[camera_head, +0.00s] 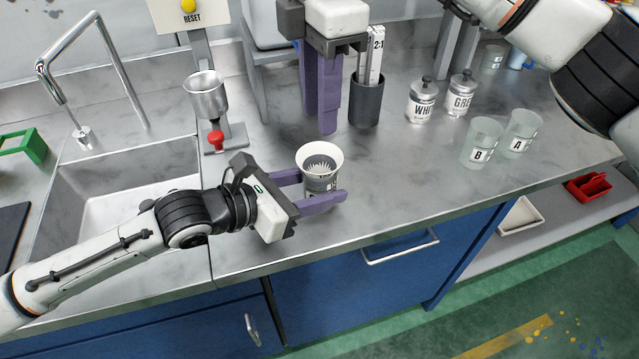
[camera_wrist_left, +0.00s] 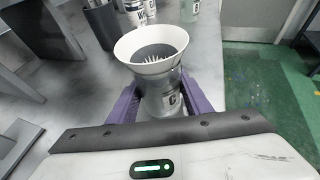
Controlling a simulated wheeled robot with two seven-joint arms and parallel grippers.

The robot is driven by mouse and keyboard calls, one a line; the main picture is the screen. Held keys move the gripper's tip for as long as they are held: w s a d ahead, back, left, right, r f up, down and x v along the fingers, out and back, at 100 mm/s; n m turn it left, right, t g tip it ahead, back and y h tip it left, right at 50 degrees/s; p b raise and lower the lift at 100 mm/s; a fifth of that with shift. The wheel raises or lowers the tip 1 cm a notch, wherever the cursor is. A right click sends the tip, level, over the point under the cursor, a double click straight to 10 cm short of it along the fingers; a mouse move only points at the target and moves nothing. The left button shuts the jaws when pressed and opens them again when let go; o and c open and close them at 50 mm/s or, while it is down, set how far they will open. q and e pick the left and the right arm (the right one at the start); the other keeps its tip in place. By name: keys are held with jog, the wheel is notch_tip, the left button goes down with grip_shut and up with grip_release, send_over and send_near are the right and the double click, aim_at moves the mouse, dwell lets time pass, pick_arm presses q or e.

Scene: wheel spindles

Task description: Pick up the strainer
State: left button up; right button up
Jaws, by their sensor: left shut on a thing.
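The strainer (camera_head: 320,157) is a white, wide-rimmed funnel with pale spikes inside. It sits upright on a labelled glass cup (camera_head: 321,184) near the counter's front edge. In the left wrist view the strainer (camera_wrist_left: 151,49) is above the cup (camera_wrist_left: 163,97), rim uppermost. My left gripper (camera_head: 318,190) has its purple fingers on both sides of the cup, below the strainer's rim, and is shut on it. The front finger hides the cup's lower part. My right gripper (camera_head: 322,125) points down behind the strainer, apart from it; its fingers overlap, so its opening is unclear.
A dark holder (camera_head: 367,102) stands behind the strainer. Two lidded jars (camera_head: 422,101) and glass cups B (camera_head: 481,145) and A (camera_head: 521,133) stand to the right. A metal cup on a stand (camera_head: 206,97) and the sink (camera_head: 120,200) are left. The counter right of the strainer is clear.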

jog(key=s+f+n+g+y, duration=0.2)
jog(key=s+f+n, duration=0.25)
jog(key=s, duration=0.35)
jog(key=s+f+n+g+y, duration=0.25)
jog(key=s+f+n, duration=0.2)
jog(key=s, duration=0.35)
jog(key=n+t+y, duration=0.6)
jog(key=n+t, duration=0.2)
jog(key=t, duration=0.6)
send_near(329, 149)
jog(key=shift+h, duration=0.25)
jog(key=x, duration=0.7)
jog(key=shift+a+r, duration=0.15)
jog(key=shift+a, duration=0.1)
grip_shut()
